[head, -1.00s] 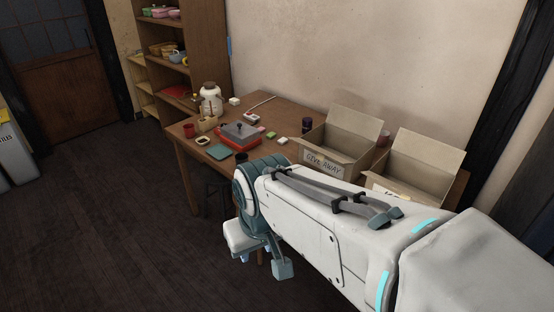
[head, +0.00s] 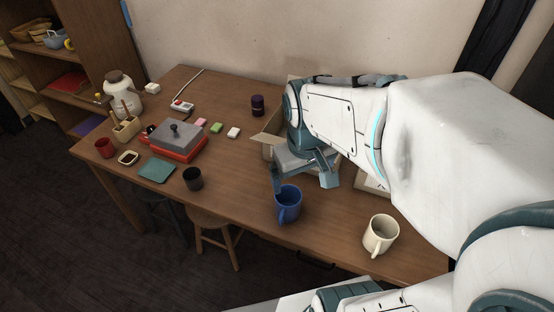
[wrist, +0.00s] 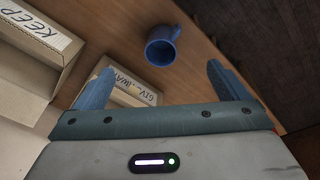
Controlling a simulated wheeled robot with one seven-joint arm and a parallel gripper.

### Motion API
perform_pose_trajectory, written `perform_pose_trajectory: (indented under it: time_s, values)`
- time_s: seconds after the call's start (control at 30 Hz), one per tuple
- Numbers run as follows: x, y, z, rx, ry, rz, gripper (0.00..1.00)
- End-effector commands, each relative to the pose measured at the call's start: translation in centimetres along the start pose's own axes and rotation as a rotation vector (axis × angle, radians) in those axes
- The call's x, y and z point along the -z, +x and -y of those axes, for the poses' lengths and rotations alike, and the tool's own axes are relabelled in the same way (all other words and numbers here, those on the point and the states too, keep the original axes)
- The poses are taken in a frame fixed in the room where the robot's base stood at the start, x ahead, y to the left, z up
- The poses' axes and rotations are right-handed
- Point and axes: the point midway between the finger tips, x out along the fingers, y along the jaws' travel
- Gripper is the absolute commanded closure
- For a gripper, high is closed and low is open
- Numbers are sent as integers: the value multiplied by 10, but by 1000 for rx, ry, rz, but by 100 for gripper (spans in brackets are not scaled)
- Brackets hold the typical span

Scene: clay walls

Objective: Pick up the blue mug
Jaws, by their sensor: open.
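The blue mug (head: 288,204) stands upright near the table's front edge, its handle toward the front. It also shows in the wrist view (wrist: 161,52), beyond the fingertips and roughly between them, with its handle at the upper right. My gripper (head: 304,180) is just behind and above the mug in the head view. In the wrist view its two blue fingers (wrist: 156,82) are spread wide with nothing between them. Whether a finger touches the mug cannot be told from the head view.
A cream mug (head: 381,234) stands to the right and a dark cup (head: 193,179) to the left. Two cardboard boxes, marked KEEP (wrist: 30,42) and giveaway (wrist: 130,96), stand behind, partly hidden by my arm. A stool (head: 214,236) is below the table.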

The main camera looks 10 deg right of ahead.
Motion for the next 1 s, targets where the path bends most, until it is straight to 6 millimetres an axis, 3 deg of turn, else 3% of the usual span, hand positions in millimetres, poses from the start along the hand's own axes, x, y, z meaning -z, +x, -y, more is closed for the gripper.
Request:
perform_pose_trajectory:
  time_s: [0.03,0.2,0.43,0.67,1.0]
  values:
    - [11,20,-4,1,-45,33,6]
    - [44,63,-13,31,-211,100,6]
    - [71,103,-16,91,-366,136,6]
    - [75,127,-15,111,-409,144,6]
    - [65,188,-8,111,-410,143,6]
